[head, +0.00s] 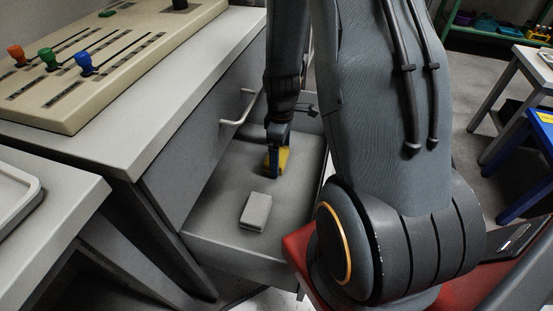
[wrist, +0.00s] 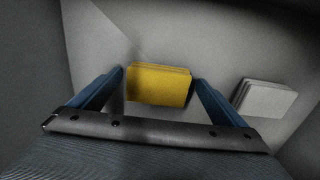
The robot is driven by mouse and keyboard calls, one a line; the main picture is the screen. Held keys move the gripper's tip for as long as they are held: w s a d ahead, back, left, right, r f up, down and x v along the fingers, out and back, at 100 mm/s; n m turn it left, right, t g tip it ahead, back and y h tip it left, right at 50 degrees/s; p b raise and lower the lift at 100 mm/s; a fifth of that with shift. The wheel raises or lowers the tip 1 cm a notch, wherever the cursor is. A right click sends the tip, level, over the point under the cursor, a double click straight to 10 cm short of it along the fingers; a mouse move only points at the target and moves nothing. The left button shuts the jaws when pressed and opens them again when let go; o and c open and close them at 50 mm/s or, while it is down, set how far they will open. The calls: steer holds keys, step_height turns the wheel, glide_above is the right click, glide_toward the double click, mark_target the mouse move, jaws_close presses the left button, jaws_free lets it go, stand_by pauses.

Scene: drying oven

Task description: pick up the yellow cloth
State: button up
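The yellow cloth (wrist: 160,84) is a folded, layered block lying on the floor of an open drawer (head: 222,238). It also shows in the head view (head: 283,159), partly hidden by my gripper. My gripper (head: 277,160) reaches down into the drawer at the cloth. In the wrist view my gripper's (wrist: 160,80) two blue fingers are apart, one on each side of the cloth. Small gaps seem to show between the fingers and the cloth; whether they touch it is hard to tell.
A grey-white folded block (head: 256,211) lies in the drawer nearer the front; the wrist view shows it right of the fingers (wrist: 264,98). The drawer walls surround both. A control panel (head: 90,55) with coloured levers stands on the cabinet at left. A blue stool (head: 540,135) stands at right.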

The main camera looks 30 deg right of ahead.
mark_target(281, 156)
steer(key=c, duration=0.9)
steer(key=shift+r, duration=0.1)
step_height(281, 156, up, 18)
steer(key=p, duration=0.3)
steer(key=shift+p, duration=0.4)
steer(key=shift+o, duration=0.6)
steer(key=shift+c, duration=0.2)
